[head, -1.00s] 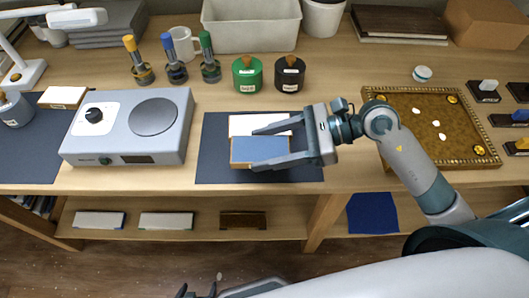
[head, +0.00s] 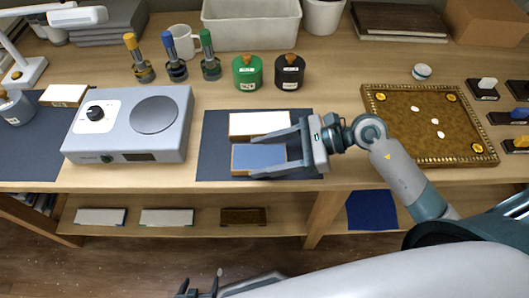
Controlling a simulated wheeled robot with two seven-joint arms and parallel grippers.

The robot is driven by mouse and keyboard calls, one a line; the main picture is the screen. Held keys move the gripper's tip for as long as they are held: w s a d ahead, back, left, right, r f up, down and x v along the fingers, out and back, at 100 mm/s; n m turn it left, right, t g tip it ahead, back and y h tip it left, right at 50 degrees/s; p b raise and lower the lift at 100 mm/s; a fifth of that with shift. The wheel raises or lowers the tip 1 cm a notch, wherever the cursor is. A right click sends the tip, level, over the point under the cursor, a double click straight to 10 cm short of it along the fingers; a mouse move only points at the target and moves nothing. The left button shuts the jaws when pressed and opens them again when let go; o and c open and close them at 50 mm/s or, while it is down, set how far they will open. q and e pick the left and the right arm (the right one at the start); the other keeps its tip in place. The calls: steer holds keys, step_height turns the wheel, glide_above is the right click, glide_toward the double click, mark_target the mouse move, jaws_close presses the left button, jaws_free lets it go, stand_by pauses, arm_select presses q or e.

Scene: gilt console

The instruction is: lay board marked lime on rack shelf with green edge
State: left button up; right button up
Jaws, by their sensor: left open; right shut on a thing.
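My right gripper (head: 272,152) is over the dark mat (head: 213,150), its two fingers around a blue-topped board with wooden sides (head: 258,157). It is shut on that board, which is low over or on the mat; I cannot tell which. A white-topped board (head: 258,122) lies just behind it. I can read no lime mark on either. Below the tabletop, a shelf (head: 205,217) holds two white-topped pieces (head: 100,216) (head: 166,216) and a brown one (head: 243,216). Their edge colours are too small to be sure of. My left gripper (head: 198,290) is open at the bottom edge, partly cut off.
A grey hotplate device (head: 130,155) stands left of the mat. Green (head: 247,72) and black (head: 289,72) pots stand behind it. A gilt-edged brown tray (head: 430,157) lies to the right. A blue cloth (head: 372,211) lies lower right.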

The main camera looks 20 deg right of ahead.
arm_select(q)
steer(key=shift+w+d, duration=0.2)
steer(key=shift+d, duration=0.05)
arm_select(e)
steer(key=shift+f, duration=0.1)
steer(key=o, duration=0.9)
arm_select(q)
steer(key=shift+w+a, duration=0.1)
steer(key=shift+w, duration=0.05)
steer(key=shift+a, duration=0.1)
arm_select(e)
steer(key=shift+r, duration=0.2)
steer(key=b+v, duration=0.1)
steer(key=v, duration=0.2)
steer(key=b+v, duration=0.1)
steer(key=v, duration=0.3)
steer(key=b+v, duration=0.1)
steer(key=v, duration=0.3)
steer(key=shift+d+f, duration=0.15)
steer(key=shift+f, duration=0.1)
arm_select(q)
steer(key=shift+s+a+f+g+y, duration=0.5)
steer(key=shift+s+a+f+g, duration=0.75)
steer(key=shift+a, duration=0.25)
arm_select(e)
steer(key=shift+s+d+r, duration=0.2)
steer(key=shift+d+r, duration=0.1)
steer(key=shift+d, duration=0.05)
steer(key=shift+o, duration=0.4)
